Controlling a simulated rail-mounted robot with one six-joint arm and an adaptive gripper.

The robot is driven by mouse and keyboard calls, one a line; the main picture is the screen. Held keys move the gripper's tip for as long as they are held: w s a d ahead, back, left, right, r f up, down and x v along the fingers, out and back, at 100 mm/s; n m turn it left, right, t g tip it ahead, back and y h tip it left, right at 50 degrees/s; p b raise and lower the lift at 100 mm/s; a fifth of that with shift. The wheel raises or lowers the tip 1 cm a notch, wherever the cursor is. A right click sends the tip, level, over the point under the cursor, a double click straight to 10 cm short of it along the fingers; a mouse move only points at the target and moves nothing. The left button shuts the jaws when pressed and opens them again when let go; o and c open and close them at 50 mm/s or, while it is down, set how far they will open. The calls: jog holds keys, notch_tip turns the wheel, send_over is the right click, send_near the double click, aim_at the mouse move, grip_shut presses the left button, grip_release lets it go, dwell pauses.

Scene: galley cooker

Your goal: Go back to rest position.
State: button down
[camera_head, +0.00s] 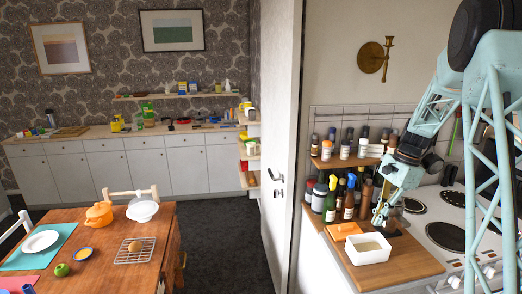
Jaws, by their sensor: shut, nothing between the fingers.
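My gripper (379,222) is at the end of my pale blue arm, at the right of the head view. It points down beside the bottles, over the wooden counter (410,262) left of the cooker. It is shut and empty. A white open box (367,252) stands just below and left of it. An orange lid-like piece (343,231) lies behind the box. I cannot tell whether the fingertips touch anything.
Several bottles (348,205) and a spice shelf (345,160) stand close behind the gripper. The cooker (445,237) is on the right. A white door (282,120) stands left of the counter. A wooden table (120,240) with dishes is far left; the dark floor between is clear.

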jog(key=s+a+r+n+t+h+b, duration=0.3)
jog(key=s+a+r+n, duration=0.5)
jog(key=s+a+r, duration=1.15)
jog(key=s+a+n+b, duration=0.2)
jog(key=s+a+n, duration=0.2)
jog(key=s, duration=1.1)
jog(key=s+a+f+n+t+b, duration=0.1)
jog(key=s+a+n+b, duration=0.2)
jog(key=s, duration=1.2)
jog(key=shift+a+f+n, duration=0.2)
jog(key=shift+a+n, duration=0.15)
jog(key=shift+n, duration=0.35)
